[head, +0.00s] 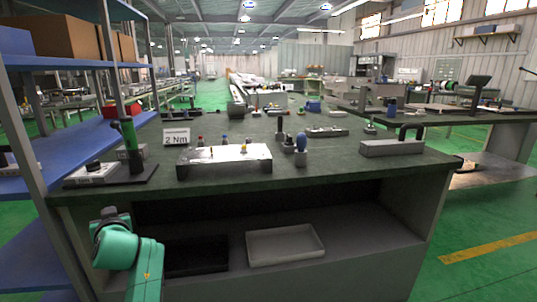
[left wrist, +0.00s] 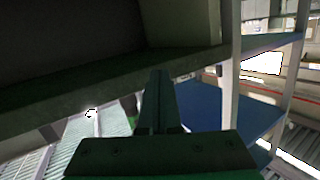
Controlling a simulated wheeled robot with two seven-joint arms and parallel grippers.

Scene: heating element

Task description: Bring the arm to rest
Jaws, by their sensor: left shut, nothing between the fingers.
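My left arm (head: 130,252) shows in the head view as a green link low at the left, in front of the workbench (head: 300,188). Its gripper cannot be made out there. In the left wrist view my left gripper (left wrist: 158,78) is shut and empty, its two fingers together. The fingers appear in front of the bench's edge and a blue shelf (left wrist: 225,110). I cannot tell how far they are from either. My right arm and right gripper are not in view.
A pale tray (head: 285,245) and a black tray (head: 195,256) sit on the lower shelf. Blue shelving (head: 75,145) is at the left.

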